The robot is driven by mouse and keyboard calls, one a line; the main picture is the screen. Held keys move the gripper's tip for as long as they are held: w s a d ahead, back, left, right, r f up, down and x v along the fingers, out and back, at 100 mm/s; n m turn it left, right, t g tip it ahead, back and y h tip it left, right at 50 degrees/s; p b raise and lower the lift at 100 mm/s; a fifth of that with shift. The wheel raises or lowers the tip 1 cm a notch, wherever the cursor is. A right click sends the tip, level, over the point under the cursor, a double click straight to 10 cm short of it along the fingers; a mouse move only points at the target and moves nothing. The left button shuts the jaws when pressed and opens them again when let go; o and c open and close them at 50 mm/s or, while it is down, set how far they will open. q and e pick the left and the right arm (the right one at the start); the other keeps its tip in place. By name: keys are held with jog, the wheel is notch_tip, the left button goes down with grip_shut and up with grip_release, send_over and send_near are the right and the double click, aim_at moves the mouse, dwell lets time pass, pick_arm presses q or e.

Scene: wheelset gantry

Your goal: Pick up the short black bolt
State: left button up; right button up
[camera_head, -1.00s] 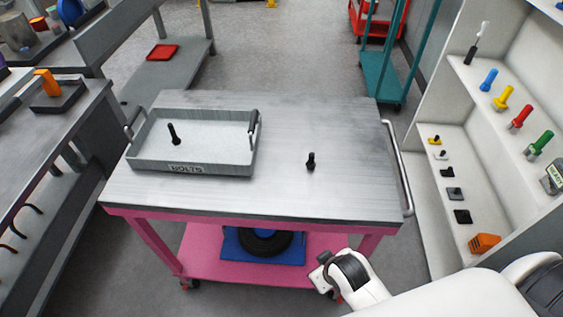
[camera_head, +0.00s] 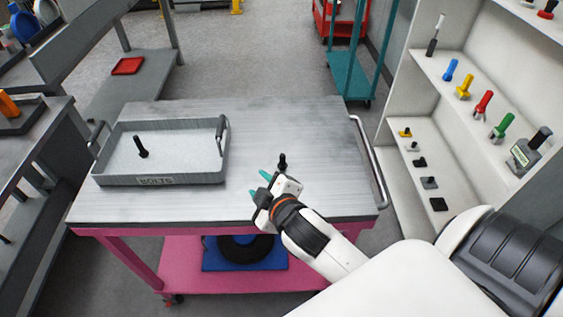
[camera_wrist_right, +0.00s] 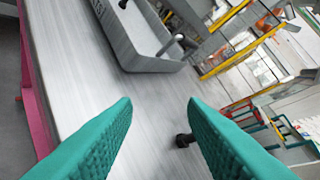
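A short black bolt (camera_head: 282,161) stands upright on the bare metal top of the pink cart (camera_head: 330,140). In the right wrist view the bolt (camera_wrist_right: 184,139) shows low down beside the right-hand finger, partly hidden by it. My right gripper (camera_head: 264,180) is open and empty, just in front and to the left of the bolt in the head view. Its teal fingers (camera_wrist_right: 160,130) are spread wide in the wrist view. My left gripper is not in view.
The tray takes up the left of the cart top. A metal handle (camera_head: 368,165) runs along the cart's right edge. The cart top behind the bolt is clear.

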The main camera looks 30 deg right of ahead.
jog(key=w+a+r+n+t+y, duration=0.3)
jog(key=a+r+n+t+y, duration=0.15)
jog(key=r+n, duration=0.35)
jog(key=w+a+r+n+t+y, duration=0.3)
jog(key=w+a+r+n+y, duration=0.15)
jog(key=r+n, duration=0.3)
jog(key=s+a+r+n+g+y, duration=0.35)
jog(key=a+n+g+y, duration=0.4)
jog(key=n, duration=0.65)
jog(key=n+g+h+p, duration=0.2)
jog(key=n+g+h, duration=1)
jog(key=n+h, duration=0.8)
send_over(282, 155)
jog(key=a, duration=0.1)
notch_tip(282, 155, down, 18)
jog(key=n+y, duration=0.3)
jog(key=f+p, duration=0.1)
jog(key=f, duration=0.1)
jog(key=d+f, duration=0.1)
jog(key=f, duration=0.2)
jog(key=shift+f+p, duration=0.35)
jog(key=shift+p, duration=0.05)
jog(key=shift+f, duration=0.3)
